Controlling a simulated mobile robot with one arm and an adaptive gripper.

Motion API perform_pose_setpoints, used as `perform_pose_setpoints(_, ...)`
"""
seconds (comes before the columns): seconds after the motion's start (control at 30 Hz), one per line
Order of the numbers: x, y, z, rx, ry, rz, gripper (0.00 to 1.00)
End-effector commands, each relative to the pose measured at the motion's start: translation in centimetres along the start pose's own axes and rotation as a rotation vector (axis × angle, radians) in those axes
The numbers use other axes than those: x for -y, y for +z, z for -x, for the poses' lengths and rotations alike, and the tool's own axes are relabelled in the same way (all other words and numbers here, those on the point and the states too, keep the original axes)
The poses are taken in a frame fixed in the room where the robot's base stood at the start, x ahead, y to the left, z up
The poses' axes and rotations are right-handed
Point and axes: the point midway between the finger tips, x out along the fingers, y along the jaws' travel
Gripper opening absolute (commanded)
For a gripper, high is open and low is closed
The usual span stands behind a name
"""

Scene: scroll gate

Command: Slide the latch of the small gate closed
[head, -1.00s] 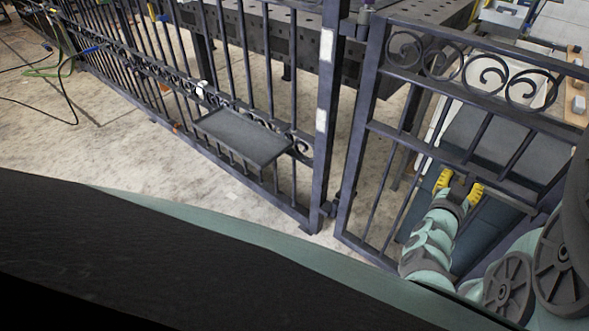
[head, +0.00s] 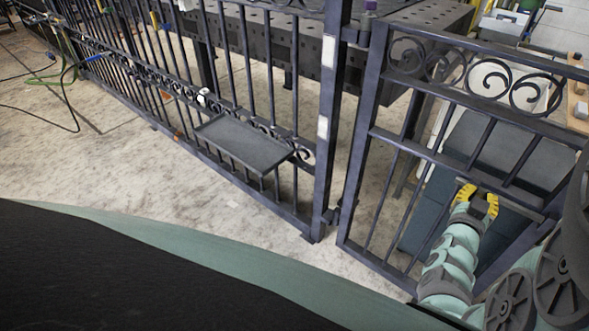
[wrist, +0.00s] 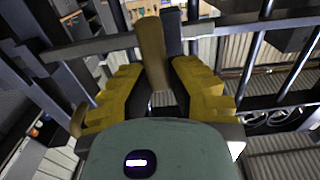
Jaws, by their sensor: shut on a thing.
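The small gate (head: 428,166) is a dark metal gate with scrollwork, on the right in the head view. My gripper (head: 479,196) has yellow fingers and sits low at the gate's bars. In the wrist view my gripper (wrist: 157,90) is shut on a brown, bar-like piece (wrist: 151,52), which looks like the latch's handle. A dark upright piece (wrist: 172,32) stands right beside it. A grey rail of the gate (wrist: 100,46) crosses behind the fingers. The rest of the latch is hidden, and I cannot tell how far it is slid.
A dark fence (head: 222,100) with a small grey shelf (head: 243,143) runs to the left. A tall post (head: 329,110) stands beside the gate. A perforated metal table (head: 425,20) is behind. Bare floor (head: 90,170) lies in front of the fence.

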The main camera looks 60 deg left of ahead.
Motion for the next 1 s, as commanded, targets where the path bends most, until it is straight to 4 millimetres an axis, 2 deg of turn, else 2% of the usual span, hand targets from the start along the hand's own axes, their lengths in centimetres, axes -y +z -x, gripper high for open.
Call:
perform_pose_setpoints(0.1, -1.9, 0.5, 0.1, 0.003, 0.005, 0.004, 0.0)
perform_pose_setpoints(0.2, -2.5, 0.4, 0.1, 0.006, 0.004, 0.002, 0.0)
perform_pose_setpoints(0.53, -2.7, 0.3, 0.1, 0.011, 0.004, 0.001, 0.0)
perform_pose_setpoints(0.57, -2.7, 0.3, 0.1, 0.011, 0.004, 0.001, 0.2)
perform_pose_setpoints(0.7, -2.6, 0.3, 0.1, 0.009, 0.003, 0.001, 0.35)
perform_pose_setpoints(0.83, -2.6, 0.2, 0.1, 0.007, 0.003, 0.001, 0.48)
perform_pose_setpoints(1.0, -2.5, 0.2, 0.1, 0.005, 0.002, 0.001, 0.48)
